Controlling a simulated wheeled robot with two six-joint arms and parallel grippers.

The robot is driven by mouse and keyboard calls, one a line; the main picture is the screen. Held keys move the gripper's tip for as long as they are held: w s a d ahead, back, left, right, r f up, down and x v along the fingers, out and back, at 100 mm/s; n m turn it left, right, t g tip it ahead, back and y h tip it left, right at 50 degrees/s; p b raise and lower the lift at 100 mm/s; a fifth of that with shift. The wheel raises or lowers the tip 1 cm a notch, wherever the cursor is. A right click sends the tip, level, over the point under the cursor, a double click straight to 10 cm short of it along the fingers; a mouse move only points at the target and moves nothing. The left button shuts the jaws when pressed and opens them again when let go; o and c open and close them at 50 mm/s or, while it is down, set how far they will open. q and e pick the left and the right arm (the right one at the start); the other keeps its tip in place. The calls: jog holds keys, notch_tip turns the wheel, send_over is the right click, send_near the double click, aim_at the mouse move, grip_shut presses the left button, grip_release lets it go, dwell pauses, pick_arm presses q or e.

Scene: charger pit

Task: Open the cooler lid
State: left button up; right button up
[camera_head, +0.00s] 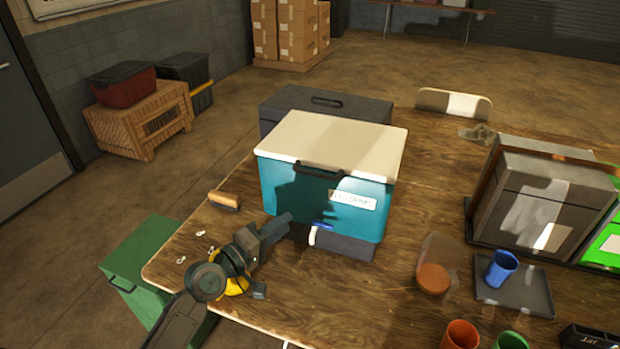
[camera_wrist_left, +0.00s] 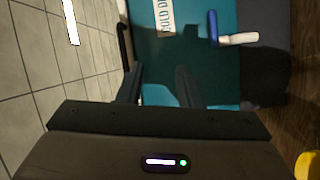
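A dark handle (camera_head: 318,172) runs along the lid's front edge. My left gripper (camera_head: 279,226) is in front of the cooler's front left, below the handle. In the left wrist view, the left gripper's fingers (camera_wrist_left: 158,82) are apart with nothing between them, facing the teal front of the cooler (camera_wrist_left: 185,55). A dark bar, seemingly the handle (camera_wrist_left: 123,45), shows beyond the fingers. My right gripper is not in view.
A blue and white tap (camera_head: 316,235) sticks out from the cooler's front. A wooden-backed brush (camera_head: 224,200) lies left of the cooler. A dark case (camera_head: 325,104) stands behind it. A grey box (camera_head: 548,200), cups and a tray (camera_head: 530,290) occupy the table's right side.

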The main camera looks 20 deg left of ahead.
pick_arm(q)
jog(key=w+d+r+n+t+p, duration=0.1)
jog(key=w+d+r+n+p, duration=0.1)
jog(key=w+r, duration=0.4)
jog(key=shift+w+d+r+t+p, duration=0.4)
jog(key=shift+w+d+p, duration=0.35)
jog(key=shift+w, duration=1.65)
grip_shut()
